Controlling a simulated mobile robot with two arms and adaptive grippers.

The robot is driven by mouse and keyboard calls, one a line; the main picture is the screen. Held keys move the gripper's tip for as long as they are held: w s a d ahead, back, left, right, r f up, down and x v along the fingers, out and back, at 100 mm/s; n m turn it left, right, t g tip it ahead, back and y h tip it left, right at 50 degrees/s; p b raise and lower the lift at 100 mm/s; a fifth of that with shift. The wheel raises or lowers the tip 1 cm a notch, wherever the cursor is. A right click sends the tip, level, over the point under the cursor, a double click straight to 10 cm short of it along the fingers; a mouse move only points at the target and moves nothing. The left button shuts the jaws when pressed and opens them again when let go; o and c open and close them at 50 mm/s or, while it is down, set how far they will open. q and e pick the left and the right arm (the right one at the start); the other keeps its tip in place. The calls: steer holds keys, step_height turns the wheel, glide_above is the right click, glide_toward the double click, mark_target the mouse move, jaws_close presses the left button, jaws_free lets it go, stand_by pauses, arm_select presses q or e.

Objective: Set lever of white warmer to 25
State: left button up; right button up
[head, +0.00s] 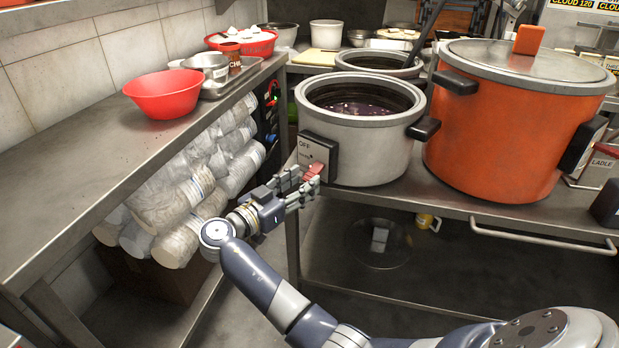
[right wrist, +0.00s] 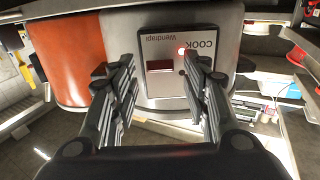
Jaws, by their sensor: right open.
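The white warmer (head: 365,150) stands on the metal counter, open at the top, with dark liquid inside. Its control panel (head: 318,152) is on the front left side, marked OFF, with a red lever (head: 314,170) low on it. My right gripper (head: 306,184) is open at the panel, its fingertips close to the lever and partly covering it. In the right wrist view the panel (right wrist: 206,33) appears upside down with the word COOK, a lit red lamp (right wrist: 182,51) and a dark red rectangle between my open fingers. I cannot tell whether they touch it. My left gripper is not in view.
An orange cooker (head: 500,130) with a lid stands right of the white warmer. A red bowl (head: 163,94) is on the left counter (head: 75,185), above wrapped cup stacks (head: 170,205). A second pot (head: 380,62) stands behind the warmer. The floor before the counters is open.

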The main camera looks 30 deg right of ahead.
mark_target(308, 178)
steer(key=shift+x, duration=1.8)
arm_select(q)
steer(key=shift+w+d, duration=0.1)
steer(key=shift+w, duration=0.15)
arm_select(e)
jaws_close()
steer(key=shift+a+r+y+p, duration=0.2)
steer(key=shift+r+y+p, duration=0.5)
steer(key=shift+y+p, duration=0.2)
steer(key=shift+r+y+p, duration=0.2)
steer(key=shift+y+p, duration=0.3)
steer(key=shift+p, duration=0.05)
steer(key=shift+r+g+y+p, duration=0.2)
steer(key=shift+g+y+p, duration=0.4)
steer(key=shift+y+p, duration=0.5)
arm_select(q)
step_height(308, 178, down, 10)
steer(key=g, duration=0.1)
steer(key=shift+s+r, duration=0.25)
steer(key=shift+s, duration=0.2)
